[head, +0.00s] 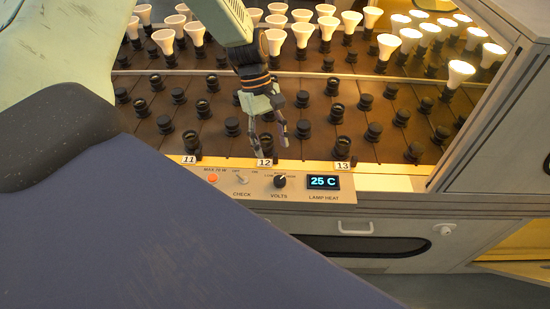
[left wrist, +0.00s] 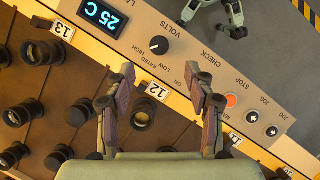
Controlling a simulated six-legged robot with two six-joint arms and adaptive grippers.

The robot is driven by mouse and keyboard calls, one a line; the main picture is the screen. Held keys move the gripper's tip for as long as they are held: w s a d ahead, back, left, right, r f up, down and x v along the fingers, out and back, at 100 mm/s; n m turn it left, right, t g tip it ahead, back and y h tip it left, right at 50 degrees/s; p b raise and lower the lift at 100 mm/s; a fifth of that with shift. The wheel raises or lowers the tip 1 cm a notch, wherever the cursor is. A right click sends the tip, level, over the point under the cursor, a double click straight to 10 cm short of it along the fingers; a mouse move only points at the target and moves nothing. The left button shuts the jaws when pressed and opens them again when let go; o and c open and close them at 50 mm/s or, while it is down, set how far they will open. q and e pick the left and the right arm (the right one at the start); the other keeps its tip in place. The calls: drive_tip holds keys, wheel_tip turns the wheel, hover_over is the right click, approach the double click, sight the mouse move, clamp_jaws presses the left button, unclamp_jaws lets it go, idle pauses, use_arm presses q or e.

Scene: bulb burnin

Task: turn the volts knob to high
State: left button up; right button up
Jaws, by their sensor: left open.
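The volts knob (head: 280,181) is a small black round knob with a light pointer mark, set in the light control panel (head: 350,198) left of the lamp heat display. It also shows in the left wrist view (left wrist: 159,45), upside down, among the labels HIGH, RATED and LOW. I cannot tell exactly where its pointer stands. My left gripper (head: 269,146) is open and empty, above the sockets behind the panel, near tag 12. Its fingers (left wrist: 161,84) point toward the knob in the left wrist view, apart from it.
Beside the knob are the check switch (head: 240,178) and a red button (head: 212,178). The display (head: 323,182) reads 25 C. Socket rows and white bulbs (head: 303,32) fill the rack behind. A cabinet wall (head: 485,110) bounds the right side.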

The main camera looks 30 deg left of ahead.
use_arm(q)
drive_tip(key=shift+v, duration=1.05)
